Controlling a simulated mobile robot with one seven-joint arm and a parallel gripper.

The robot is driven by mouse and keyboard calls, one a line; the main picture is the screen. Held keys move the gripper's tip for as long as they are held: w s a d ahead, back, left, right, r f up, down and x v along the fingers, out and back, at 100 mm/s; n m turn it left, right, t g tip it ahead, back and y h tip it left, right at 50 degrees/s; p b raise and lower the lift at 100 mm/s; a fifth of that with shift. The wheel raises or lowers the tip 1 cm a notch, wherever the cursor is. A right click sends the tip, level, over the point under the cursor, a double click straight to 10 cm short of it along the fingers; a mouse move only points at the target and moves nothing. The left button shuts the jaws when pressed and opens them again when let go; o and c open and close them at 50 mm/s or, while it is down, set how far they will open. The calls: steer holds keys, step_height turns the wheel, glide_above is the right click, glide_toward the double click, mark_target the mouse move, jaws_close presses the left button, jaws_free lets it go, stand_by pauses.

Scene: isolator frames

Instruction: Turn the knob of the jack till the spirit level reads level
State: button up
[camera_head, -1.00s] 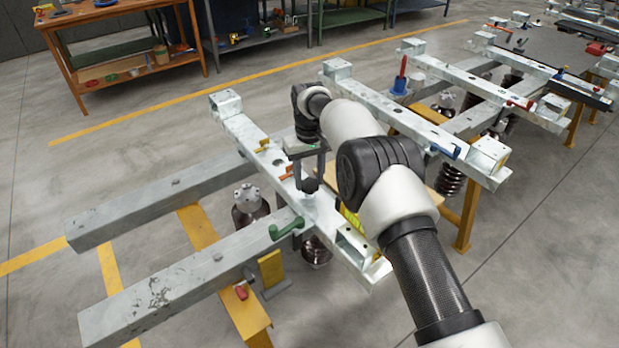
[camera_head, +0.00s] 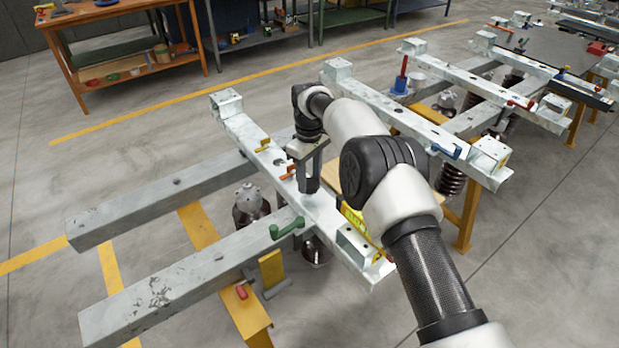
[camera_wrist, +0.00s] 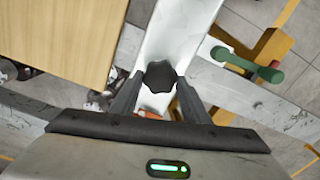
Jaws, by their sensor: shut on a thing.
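The jack's black lobed knob (camera_wrist: 160,76) sits between my two fingertips in the wrist view, above the pale metal beam. My gripper (camera_wrist: 160,80) points down and is shut on this knob. In the head view my gripper (camera_head: 309,186) stands upright over the beam (camera_head: 325,208), and the knob is mostly hidden by the fingers. A yellow bar that looks like the spirit level (camera_head: 351,216) lies along the beam to the right, partly hidden by my arm. Its bubble cannot be read. The jack's body below the knob cannot be made out.
A green handle (camera_head: 287,229) sits on the near rail beside the beam. Orange clips (camera_head: 287,173) are close to my gripper on its left. A wooden board (camera_wrist: 60,35) fills the upper left of the wrist view. More frames stand behind at the right.

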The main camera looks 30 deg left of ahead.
mark_target(309, 182)
steer(key=shift+w+a+r, duration=0.1)
steer(key=shift+a+r, duration=0.05)
steer(key=shift+r, duration=0.2)
steer(key=o, duration=1)
steer(key=shift+o, duration=0.2)
steer(key=shift+f, duration=0.15)
step_height(309, 182, up, 17)
steer(key=p, duration=0.4)
steer(key=shift+r, duration=0.2)
